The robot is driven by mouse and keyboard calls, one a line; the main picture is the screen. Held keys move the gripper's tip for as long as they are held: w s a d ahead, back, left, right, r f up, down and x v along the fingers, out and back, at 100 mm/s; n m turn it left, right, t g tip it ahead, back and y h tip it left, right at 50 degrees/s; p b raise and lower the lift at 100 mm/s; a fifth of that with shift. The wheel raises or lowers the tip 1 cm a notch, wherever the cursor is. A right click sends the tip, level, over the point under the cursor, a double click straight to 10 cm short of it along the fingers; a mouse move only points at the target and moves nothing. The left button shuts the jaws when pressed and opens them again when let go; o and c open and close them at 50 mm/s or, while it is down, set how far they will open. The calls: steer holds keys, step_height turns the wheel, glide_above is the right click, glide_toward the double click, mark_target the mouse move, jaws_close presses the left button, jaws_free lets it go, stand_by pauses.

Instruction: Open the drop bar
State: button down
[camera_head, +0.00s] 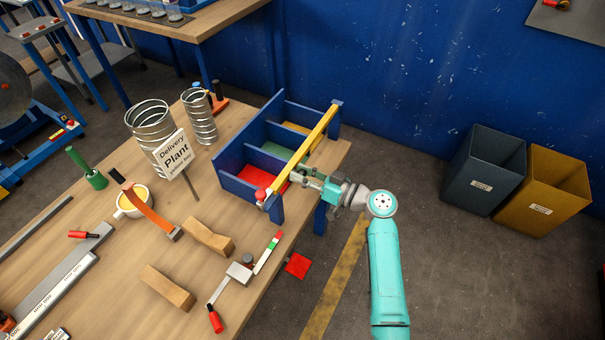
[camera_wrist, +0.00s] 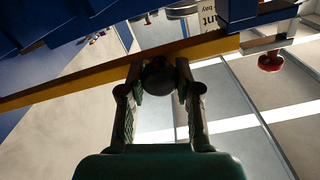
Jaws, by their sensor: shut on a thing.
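The drop bar (camera_head: 313,139) is a long yellow bar across the open front of a blue three-bay rack (camera_head: 236,183). Its far end meets the blue post at the right, and its near end is by a red knob (camera_head: 260,194). In the wrist view the bar (camera_wrist: 65,87) crosses the picture at a slant, and the red knob (camera_wrist: 270,62) hangs at the upper right. My gripper (camera_head: 295,174) is at the bar's outer side, near its middle. In the wrist view its fingers close around a dark round knob (camera_wrist: 158,78) at the bar.
The bays have red, green and yellow floors. A "Delivery Plant" sign (camera_head: 173,154), spiral ducts (camera_head: 200,117), wooden blocks (camera_head: 167,287) and a toggle clamp (camera_head: 240,271) stand on the table. Two bins (camera_head: 483,170) stand at the right.

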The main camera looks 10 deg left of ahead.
steer(key=w+d+r+m, duration=0.1)
steer(key=w+r+m, duration=0.25)
steer(key=r, duration=0.65)
steer(key=w+d+r+m, duration=0.2)
steer(key=w+r+m, duration=0.15)
steer(key=r, duration=0.75)
steer(key=w+d+r+m, duration=0.2)
steer(key=w+r+m, duration=0.2)
steer(key=w, duration=0.4)
steer(key=w+d+r+m, duration=0.3)
steer(key=w+r, duration=0.3)
steer(key=w, duration=0.2)
steer(key=shift+d+r+m, duration=0.15)
steer(key=shift+m, duration=0.35)
steer(key=c, duration=0.8)
jaws_free()
